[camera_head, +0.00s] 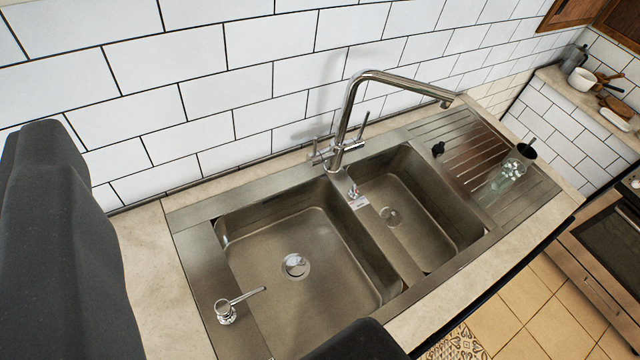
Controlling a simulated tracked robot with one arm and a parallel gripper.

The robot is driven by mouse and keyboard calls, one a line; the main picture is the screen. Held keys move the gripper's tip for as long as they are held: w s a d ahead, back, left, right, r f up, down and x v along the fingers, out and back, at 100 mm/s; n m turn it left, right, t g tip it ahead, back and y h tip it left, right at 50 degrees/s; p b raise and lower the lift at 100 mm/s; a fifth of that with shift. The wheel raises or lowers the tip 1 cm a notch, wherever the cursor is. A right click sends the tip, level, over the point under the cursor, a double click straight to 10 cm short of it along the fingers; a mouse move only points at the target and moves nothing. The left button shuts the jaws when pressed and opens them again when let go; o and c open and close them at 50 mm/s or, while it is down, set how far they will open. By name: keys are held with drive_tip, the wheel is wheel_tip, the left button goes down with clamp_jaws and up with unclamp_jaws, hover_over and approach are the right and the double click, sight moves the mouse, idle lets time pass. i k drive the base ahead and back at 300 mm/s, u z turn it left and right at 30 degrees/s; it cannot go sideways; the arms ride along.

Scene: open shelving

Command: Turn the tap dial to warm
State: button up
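A chrome tap (345,125) stands behind the double sink, its spout bent to the right over the smaller basin. Two thin levers rise from the tap base, a left lever (318,157) and a right lever (363,126). No warm marking is readable on them. A small chrome knob (353,191) sits on the divider in front of the tap. My gripper (205,235) shows as two dark fingers, one large at the left edge and one at the bottom edge. They are wide apart with nothing between them, and well short of the tap.
The steel sink (190,250) has a large left basin and a smaller right basin. A chrome dispenser (226,310) stands at its front left corner. White tiled wall (225,95) rises close behind the tap.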

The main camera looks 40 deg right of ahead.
sight(353, 193)
drive_tip(key=k, duration=1.05)
drive_tip(key=z, duration=0.8)
drive_tip(key=i, duration=1)
drive_tip(key=z, duration=0.05)
